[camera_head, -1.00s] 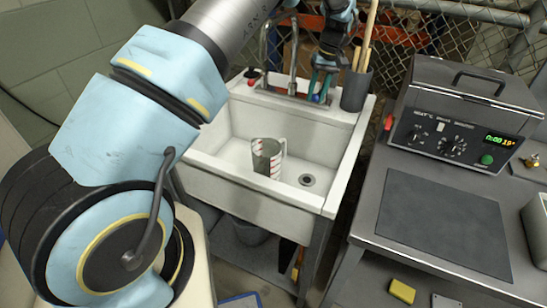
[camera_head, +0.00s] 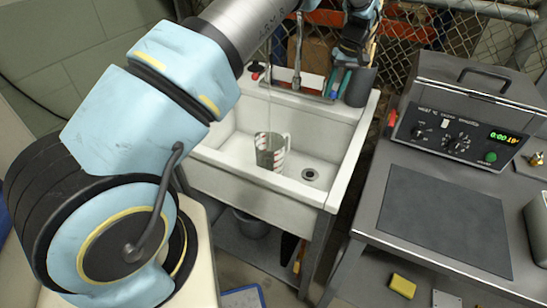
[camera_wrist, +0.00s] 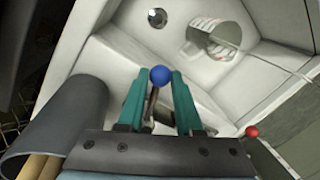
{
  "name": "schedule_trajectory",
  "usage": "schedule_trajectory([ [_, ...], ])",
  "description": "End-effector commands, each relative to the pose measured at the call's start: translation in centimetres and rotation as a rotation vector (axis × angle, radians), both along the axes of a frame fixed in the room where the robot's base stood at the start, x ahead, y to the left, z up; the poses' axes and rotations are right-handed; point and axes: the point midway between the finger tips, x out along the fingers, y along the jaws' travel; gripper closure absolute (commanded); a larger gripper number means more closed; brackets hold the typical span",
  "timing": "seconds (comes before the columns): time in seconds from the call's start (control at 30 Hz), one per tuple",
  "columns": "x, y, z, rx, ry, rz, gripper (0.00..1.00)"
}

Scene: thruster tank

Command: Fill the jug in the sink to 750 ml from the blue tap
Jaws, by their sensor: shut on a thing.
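The clear jug (camera_head: 270,152) with red and white markings stands upright in the sink (camera_head: 330,197), left of the drain; it also shows in the wrist view (camera_wrist: 213,36). A thin stream of water (camera_head: 268,105) runs down from the spout into the jug. The water level cannot be read. My gripper (camera_head: 338,84) is at the right of the tap, at the sink's back edge. In the wrist view, its teal fingers (camera_wrist: 160,88) are shut on the blue tap knob (camera_wrist: 160,76). The red tap knob (camera_head: 256,69) is on the left and free.
A dark cylindrical holder (camera_head: 360,87) stands on the sink's back right corner, close beside my gripper. A heater box (camera_head: 465,115) with a green display stands on the bench (camera_head: 350,240) to the right, behind a dark mat (camera_head: 443,215). Wire fence is behind the sink.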

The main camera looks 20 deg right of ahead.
Motion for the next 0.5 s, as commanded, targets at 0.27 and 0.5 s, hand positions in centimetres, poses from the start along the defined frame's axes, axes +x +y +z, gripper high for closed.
schedule_trajectory([
  [0.27,-0.2,-2.1,0.1,-0.002,0.0,-0.004,1.0],
  [0.5,-0.3,-4.1,0.0,-0.002,-0.001,-0.003,1.0],
])
